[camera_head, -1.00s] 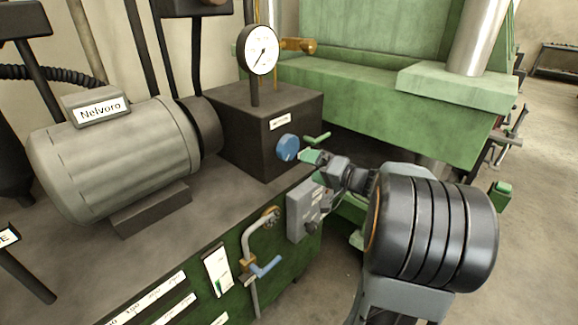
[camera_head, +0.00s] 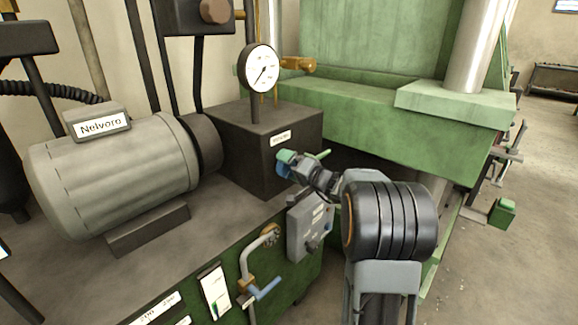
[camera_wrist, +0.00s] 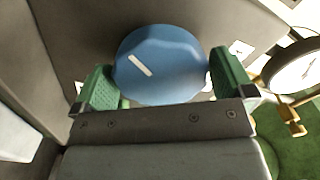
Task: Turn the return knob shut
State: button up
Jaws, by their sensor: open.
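The blue knob (camera_wrist: 158,62) is round with a white line mark and sits on the face of a dark block. In the wrist view it lies between the two green fingers of my gripper (camera_wrist: 165,82). The left finger is close beside its edge and the right finger is near its other edge; I cannot tell whether either touches. In the head view my gripper (camera_head: 303,163) is at the dark block's (camera_head: 240,150) front face, and the knob (camera_head: 284,160) is mostly hidden behind it.
A pressure gauge (camera_head: 262,68) stands above the block. A grey motor (camera_head: 115,170) is at left. A grey switch box (camera_head: 308,228) and a pipe with a blue lever (camera_head: 265,289) are below my gripper. A green press frame (camera_head: 400,120) stands behind.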

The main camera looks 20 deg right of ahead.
jog(key=shift+w+a, duration=0.25)
jog(key=shift+w, duration=0.2)
jog(key=shift+c, duration=0.4)
jog(key=c, duration=0.6)
